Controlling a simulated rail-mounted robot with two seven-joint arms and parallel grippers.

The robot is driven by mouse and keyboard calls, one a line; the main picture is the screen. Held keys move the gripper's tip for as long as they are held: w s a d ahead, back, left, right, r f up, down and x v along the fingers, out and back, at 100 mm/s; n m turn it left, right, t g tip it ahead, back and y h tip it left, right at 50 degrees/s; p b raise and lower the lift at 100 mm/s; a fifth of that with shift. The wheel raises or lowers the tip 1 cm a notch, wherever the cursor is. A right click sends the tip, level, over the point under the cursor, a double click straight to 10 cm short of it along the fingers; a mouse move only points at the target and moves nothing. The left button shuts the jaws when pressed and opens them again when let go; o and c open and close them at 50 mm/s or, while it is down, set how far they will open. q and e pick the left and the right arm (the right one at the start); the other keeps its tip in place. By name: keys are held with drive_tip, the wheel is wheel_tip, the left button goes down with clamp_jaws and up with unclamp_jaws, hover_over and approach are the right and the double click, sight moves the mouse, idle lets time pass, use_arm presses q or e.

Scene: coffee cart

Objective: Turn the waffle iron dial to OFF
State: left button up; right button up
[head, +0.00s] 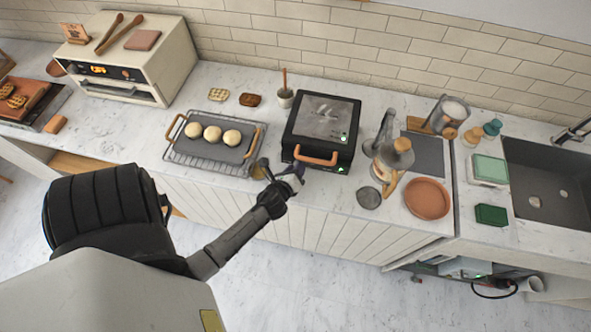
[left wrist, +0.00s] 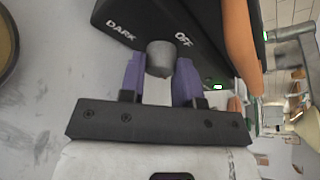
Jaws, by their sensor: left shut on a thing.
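The black waffle iron (head: 306,157) stands closed on the counter, with a tan handle (head: 316,159) across its front. In the left wrist view, its front panel (left wrist: 150,22) carries the words DARK and OFF beside a grey dial (left wrist: 161,52). My left gripper (head: 290,172) is at the iron's lower left front. Its purple fingers (left wrist: 160,72) are shut on the dial, one on each side. I cannot tell which way the dial points. A green light (left wrist: 218,87) glows on the iron's front. My right gripper is not in view.
A wire rack with a dark tray (head: 176,152) and three dough balls stands left of the iron. Floor space lies in front of the counter.

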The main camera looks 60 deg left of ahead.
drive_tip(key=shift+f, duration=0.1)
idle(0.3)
use_arm(q)
drive_tip(key=o, duration=0.9)
